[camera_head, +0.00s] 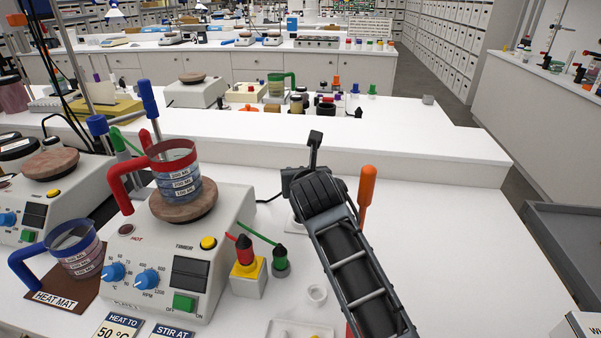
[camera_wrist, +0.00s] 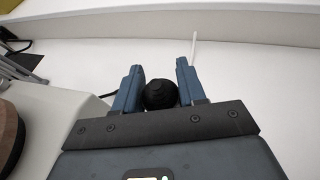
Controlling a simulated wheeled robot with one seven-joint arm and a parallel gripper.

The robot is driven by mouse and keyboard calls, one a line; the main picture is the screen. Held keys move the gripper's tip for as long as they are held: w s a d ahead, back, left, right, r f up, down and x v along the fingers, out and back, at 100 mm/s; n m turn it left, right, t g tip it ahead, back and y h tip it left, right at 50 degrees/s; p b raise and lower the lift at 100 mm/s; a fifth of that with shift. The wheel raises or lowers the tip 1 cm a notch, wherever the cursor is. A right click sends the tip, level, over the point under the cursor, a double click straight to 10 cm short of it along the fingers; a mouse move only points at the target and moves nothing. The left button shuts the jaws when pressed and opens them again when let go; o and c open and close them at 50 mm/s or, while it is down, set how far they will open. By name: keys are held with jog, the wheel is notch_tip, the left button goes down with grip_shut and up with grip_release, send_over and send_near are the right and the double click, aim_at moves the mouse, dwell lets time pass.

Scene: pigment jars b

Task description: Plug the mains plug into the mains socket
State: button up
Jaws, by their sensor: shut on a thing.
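In the wrist view, my gripper (camera_wrist: 160,72) is shut on a round black thing, the mains plug (camera_wrist: 160,93), which sits between its two blue-grey fingers. A black cable (camera_wrist: 107,95) leads off to the left. In the head view, my arm reaches up from the bottom edge, and my gripper (camera_head: 306,182) is over the white bench right of the hotplate. The plug is hidden there. A black cable (camera_head: 270,199) runs from the hotplate toward my gripper. A small white fitting (camera_head: 294,223) shows partly behind my arm; I cannot tell whether it is the mains socket.
The hotplate (camera_head: 222,236) carries a red-handled beaker (camera_head: 176,180). The bench farther right is clear.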

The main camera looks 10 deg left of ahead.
jog(key=shift+r+p, duration=0.1)
jog(key=shift+p, duration=0.25)
jog(key=shift+f+b, duration=1.65)
jog(key=shift+f, duration=1.4)
jog(key=shift+p, duration=1)
jog(key=shift+f+b, duration=0.75)
jog(key=shift+f, duration=0.5)
jog(key=o, duration=1.1)
jog(key=shift+o, duration=0.2)
jog(key=shift+s, duration=0.1)
jog(key=shift+v, duration=3.8)
